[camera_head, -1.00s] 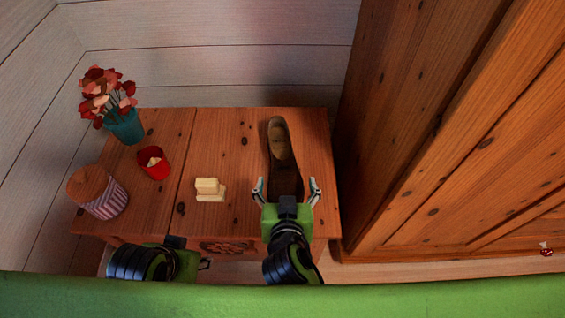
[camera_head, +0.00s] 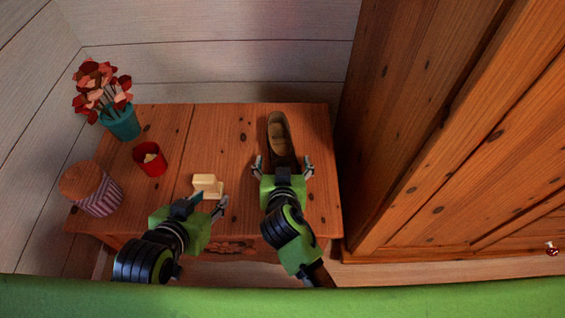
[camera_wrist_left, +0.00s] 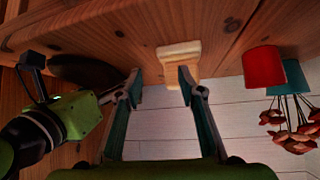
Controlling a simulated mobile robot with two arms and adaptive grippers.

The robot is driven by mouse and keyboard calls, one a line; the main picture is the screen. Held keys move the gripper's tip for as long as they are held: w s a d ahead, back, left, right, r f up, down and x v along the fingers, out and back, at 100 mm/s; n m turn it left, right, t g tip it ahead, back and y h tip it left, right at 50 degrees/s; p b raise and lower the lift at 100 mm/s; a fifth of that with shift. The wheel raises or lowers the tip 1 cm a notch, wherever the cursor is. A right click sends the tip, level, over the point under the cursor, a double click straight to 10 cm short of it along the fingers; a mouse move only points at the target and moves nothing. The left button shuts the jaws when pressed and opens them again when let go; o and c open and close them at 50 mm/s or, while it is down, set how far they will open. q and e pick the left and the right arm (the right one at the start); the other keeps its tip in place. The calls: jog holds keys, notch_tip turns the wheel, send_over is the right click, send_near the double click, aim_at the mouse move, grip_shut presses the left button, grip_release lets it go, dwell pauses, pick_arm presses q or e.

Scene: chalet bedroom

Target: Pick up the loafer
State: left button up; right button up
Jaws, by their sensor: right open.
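The brown loafer (camera_head: 281,140) lies lengthwise on the right part of the wooden table in the head view. My right gripper (camera_head: 283,166) is open, its fingers on either side of the loafer's near end; contact cannot be told. The gripper's body hides that end. My left gripper (camera_head: 209,202) is at the table's front beside the cream block (camera_head: 207,182). In the left wrist view my left gripper (camera_wrist_left: 160,86) is open and empty, with the cream block (camera_wrist_left: 179,60) beyond its fingertips. A dark shape at left there looks like the loafer (camera_wrist_left: 85,70).
The wooden table (camera_head: 232,135) also holds a red cup (camera_head: 149,166), a teal vase (camera_head: 123,125) with flowers, and a striped jar (camera_head: 101,198) at left. A tall wooden wardrobe (camera_head: 430,130) stands close on the right. The table's middle back is clear.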

jog(key=shift+w+f, duration=0.15)
jog(key=shift+w, duration=0.15)
jog(key=c, duration=1.5)
jog(key=shift+o, duration=0.2)
